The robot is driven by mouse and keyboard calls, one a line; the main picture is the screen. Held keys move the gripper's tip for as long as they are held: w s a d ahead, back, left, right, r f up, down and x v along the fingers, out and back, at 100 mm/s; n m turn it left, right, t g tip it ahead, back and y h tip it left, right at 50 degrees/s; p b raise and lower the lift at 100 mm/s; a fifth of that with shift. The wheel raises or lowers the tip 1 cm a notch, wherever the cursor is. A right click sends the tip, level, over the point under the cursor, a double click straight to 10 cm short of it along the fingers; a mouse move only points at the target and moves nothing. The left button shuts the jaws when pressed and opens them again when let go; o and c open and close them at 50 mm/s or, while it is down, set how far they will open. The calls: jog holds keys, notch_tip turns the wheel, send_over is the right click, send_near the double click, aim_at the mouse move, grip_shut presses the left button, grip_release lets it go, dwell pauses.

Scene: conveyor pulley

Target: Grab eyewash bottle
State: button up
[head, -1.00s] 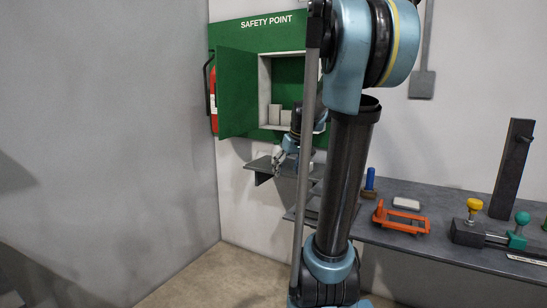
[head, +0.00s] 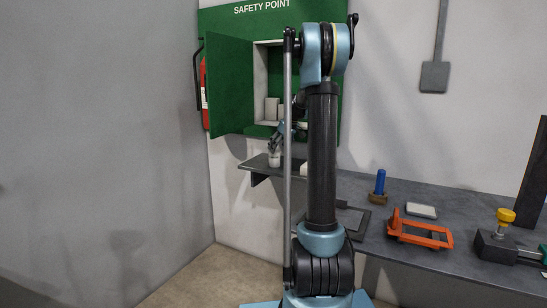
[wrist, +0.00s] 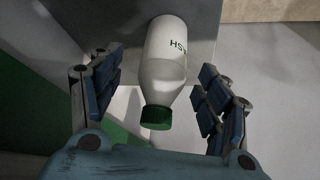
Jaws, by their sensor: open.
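The eyewash bottle (wrist: 164,62) is white with a green cap (wrist: 156,117) and dark lettering. In the wrist view it lies between the two blue-padded fingers of my gripper (wrist: 160,66), which are spread open with visible gaps on both sides. In the head view a small white shape that looks like the bottle (head: 274,160) stands on the grey shelf (head: 258,169) below the green cabinet. My gripper (head: 275,144) is just above it there, small and partly hidden behind my arm.
The green safety cabinet (head: 232,85) has its door open, with pale boxes inside. A red extinguisher (head: 204,95) hangs to its left. The workbench at right holds an orange frame (head: 420,233), a blue-handled tool (head: 380,186) and a yellow-knobbed clamp (head: 497,243).

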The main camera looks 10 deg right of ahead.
aim_at(274, 155)
jog(key=shift+a+x, duration=0.15)
jog(key=shift+x, duration=1.55)
jog(key=shift+a+x, duration=0.1)
jog(key=shift+x, duration=1.55)
jog(key=shift+s, duration=0.15)
jog(key=c, duration=1.4)
